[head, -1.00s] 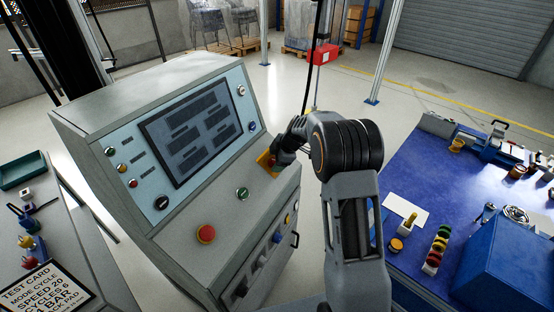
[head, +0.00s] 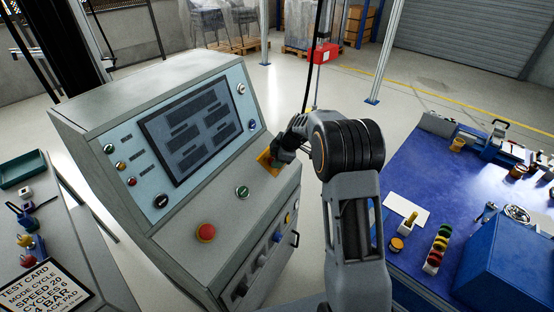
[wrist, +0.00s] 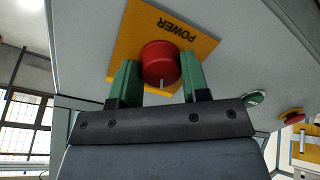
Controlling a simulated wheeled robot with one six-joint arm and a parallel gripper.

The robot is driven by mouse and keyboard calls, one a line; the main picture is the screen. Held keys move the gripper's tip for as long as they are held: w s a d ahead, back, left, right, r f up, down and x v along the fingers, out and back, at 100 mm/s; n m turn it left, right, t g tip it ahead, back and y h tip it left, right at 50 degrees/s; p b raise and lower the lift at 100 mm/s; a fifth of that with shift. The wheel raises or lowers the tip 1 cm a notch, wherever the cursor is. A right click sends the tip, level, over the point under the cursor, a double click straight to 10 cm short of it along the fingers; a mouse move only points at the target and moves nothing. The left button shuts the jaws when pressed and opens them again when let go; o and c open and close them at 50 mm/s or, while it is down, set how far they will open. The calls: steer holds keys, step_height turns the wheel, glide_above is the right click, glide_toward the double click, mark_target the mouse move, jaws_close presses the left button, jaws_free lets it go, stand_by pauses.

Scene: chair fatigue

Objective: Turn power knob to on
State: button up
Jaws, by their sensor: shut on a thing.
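The power knob (wrist: 160,62) is red and round with a pale line on its side. It sits on a yellow plate (wrist: 194,38) marked POWER, which shows upside down in the wrist view. My gripper (wrist: 159,80) has green fingers and is shut on the knob, one finger on each side. In the head view the yellow plate (head: 266,164) is on the right end of the console's sloped panel (head: 226,205). There my gripper (head: 275,156) and arm hide the knob. I cannot tell which position the knob points to.
A red mushroom button (head: 206,232) and a green button (head: 242,192) are on the same panel. A screen (head: 187,131) with more buttons stands above. A blue-topped bench (head: 420,190) with parts is at the right. A test card (head: 40,289) lies at lower left.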

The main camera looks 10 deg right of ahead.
steer(key=m+b, duration=0.3)
steer(key=m, duration=0.1)
steer(key=shift+w+d+m+b, duration=0.1)
steer(key=shift+m+b, duration=0.2)
steer(key=shift+m, duration=0.1)
steer(key=m+y+b, duration=0.1)
steer(key=m, duration=0.5)
steer(key=shift+r+b, duration=0.1)
steer(key=shift+b, duration=0.25)
steer(key=o, duration=0.9)
steer(key=v, duration=1.3)
steer(key=shift+d+r, duration=0.2)
steer(key=shift+r, duration=0.05)
steer(key=shift+m, duration=0.3)
